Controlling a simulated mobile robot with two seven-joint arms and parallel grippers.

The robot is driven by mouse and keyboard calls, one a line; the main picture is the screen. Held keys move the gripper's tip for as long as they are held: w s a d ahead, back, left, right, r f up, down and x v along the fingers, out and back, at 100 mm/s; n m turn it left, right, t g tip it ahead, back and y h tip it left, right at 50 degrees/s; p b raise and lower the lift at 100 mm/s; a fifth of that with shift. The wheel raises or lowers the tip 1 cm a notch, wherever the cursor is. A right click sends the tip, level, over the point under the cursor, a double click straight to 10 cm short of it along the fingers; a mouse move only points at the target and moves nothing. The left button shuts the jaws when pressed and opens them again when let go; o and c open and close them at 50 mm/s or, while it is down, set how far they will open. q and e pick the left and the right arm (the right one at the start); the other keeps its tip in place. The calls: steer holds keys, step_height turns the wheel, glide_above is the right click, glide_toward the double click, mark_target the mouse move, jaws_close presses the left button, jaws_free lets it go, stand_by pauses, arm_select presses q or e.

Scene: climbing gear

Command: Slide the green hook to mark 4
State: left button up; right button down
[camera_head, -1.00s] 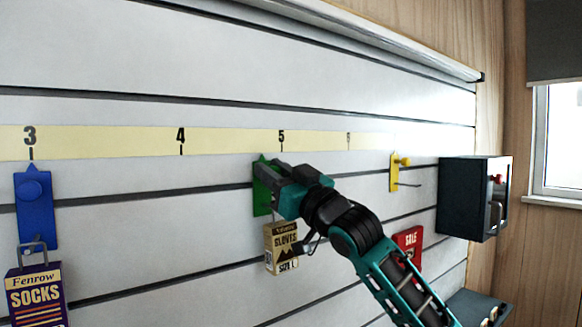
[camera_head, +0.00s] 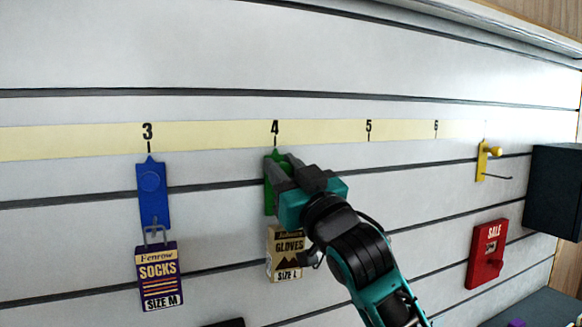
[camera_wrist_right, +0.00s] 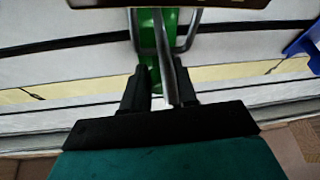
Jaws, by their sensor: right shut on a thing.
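The green hook (camera_head: 269,190) sits on the slatted wall, its pointed top just under mark 4 (camera_head: 275,128) on the yellow strip. The tip looks lined up with the mark or very slightly right of it. My right gripper (camera_head: 284,172) is shut on the green hook's front, covering its knob and right side. The wrist view also shows the green hook (camera_wrist_right: 172,22) beyond my right gripper (camera_wrist_right: 158,82). A gloves pack (camera_head: 287,245) hangs below the hook, partly covered by my arm. My left gripper is out of view.
The blue hook (camera_head: 153,205) at mark 3 carries a socks pack (camera_head: 160,275). A yellow hook (camera_head: 482,160) is right of mark 6, above a red sale box (camera_head: 487,255). A dark box (camera_head: 555,190) stands at the far right. The rail between marks 4 and 6 holds no other hook.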

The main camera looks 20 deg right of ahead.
steer(key=c, duration=0.9)
jaws_free()
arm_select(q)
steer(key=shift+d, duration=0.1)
arm_select(e)
steer(key=v, duration=1.2)
steer(key=shift+s+f, duration=0.2)
steer(key=shift+s, duration=0.15)
